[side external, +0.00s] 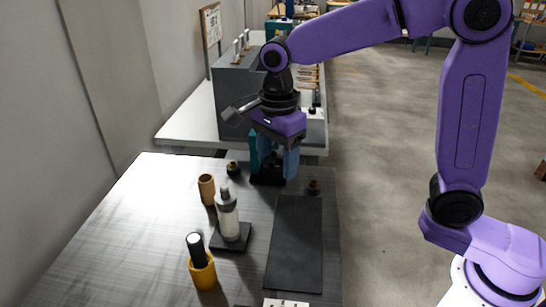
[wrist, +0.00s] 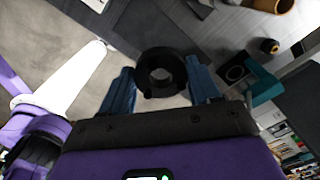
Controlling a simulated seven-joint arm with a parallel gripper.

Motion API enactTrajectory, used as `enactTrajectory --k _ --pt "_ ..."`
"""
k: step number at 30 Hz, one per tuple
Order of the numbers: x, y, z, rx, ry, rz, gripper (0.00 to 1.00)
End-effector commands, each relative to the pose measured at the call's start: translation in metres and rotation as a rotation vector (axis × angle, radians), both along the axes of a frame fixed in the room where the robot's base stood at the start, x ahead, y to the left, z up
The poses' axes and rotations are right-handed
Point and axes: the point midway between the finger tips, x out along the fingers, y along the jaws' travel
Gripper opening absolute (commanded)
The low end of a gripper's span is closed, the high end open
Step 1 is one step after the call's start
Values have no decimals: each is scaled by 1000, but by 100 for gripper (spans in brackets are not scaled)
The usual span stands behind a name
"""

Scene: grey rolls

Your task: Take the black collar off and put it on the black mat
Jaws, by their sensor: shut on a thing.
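The black collar (wrist: 142,79) is a thick ring with a round hole, held between the blue fingers of my gripper (wrist: 161,88) in the wrist view. In the side external view my gripper (side external: 275,163) points down over the far end of the table, beside a teal upright. The collar is hard to make out there among the fingers and dark parts. The black mat (side external: 295,245) lies flat and bare on the table, nearer the camera than my gripper.
A grey roll (side external: 228,218) stands on a dark square base left of the mat. A yellow cup (side external: 203,273) holds a black-topped cylinder. A tan cup (side external: 207,190) and small dark knobs (side external: 233,168) (side external: 314,187) stand nearby. A teal upright (wrist: 263,86) shows in the wrist view.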

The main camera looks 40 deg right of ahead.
Motion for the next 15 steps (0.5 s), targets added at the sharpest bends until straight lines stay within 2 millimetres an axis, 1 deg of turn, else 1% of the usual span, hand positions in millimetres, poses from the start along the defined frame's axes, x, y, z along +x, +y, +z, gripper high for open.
enactTrajectory --k 7,15 --pt "0 0 -2 0 -1 0 18" --pt "0 0 -15 -1 1 1 18"
